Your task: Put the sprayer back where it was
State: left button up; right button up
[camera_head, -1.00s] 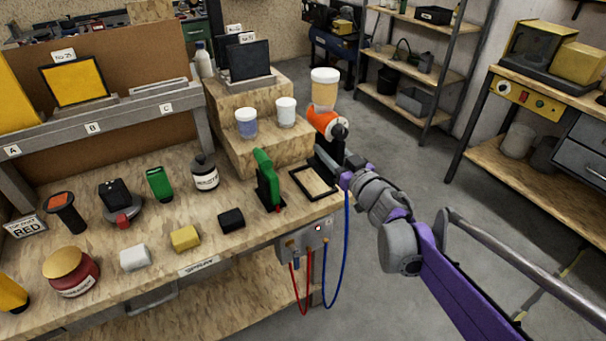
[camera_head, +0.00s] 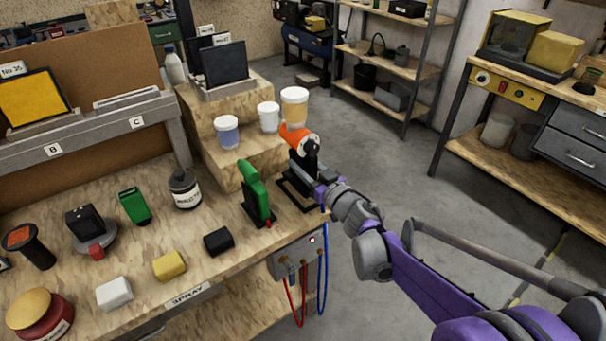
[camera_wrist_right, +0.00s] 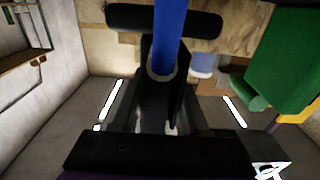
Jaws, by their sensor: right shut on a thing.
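The sprayer (camera_head: 299,139) has an orange body, a pale amber cup (camera_head: 294,108) with a white lid on top, and a dark handle. My right gripper (camera_head: 322,187) is shut on its handle and holds it roughly upright over the black frame (camera_head: 284,192) at the bench's right end. Whether its base touches the frame is hidden. In the right wrist view, the dark handle (camera_wrist_right: 165,95) sits between the fingers, with a blue hose (camera_wrist_right: 170,35) across it. My left gripper is not in view.
A green sprayer (camera_head: 256,193) stands close left of the frame. A stepped wooden block (camera_head: 240,165) with lidded cups (camera_head: 227,132) is behind. A black block (camera_head: 218,242) and yellow sponge (camera_head: 169,266) lie in front. Hoses (camera_head: 323,270) hang at the bench's right side.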

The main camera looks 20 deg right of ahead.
jog(key=shift+f, duration=1.5)
jog(key=shift+b, duration=0.3)
jog(key=shift+f, duration=0.15)
jog(key=o, duration=0.8)
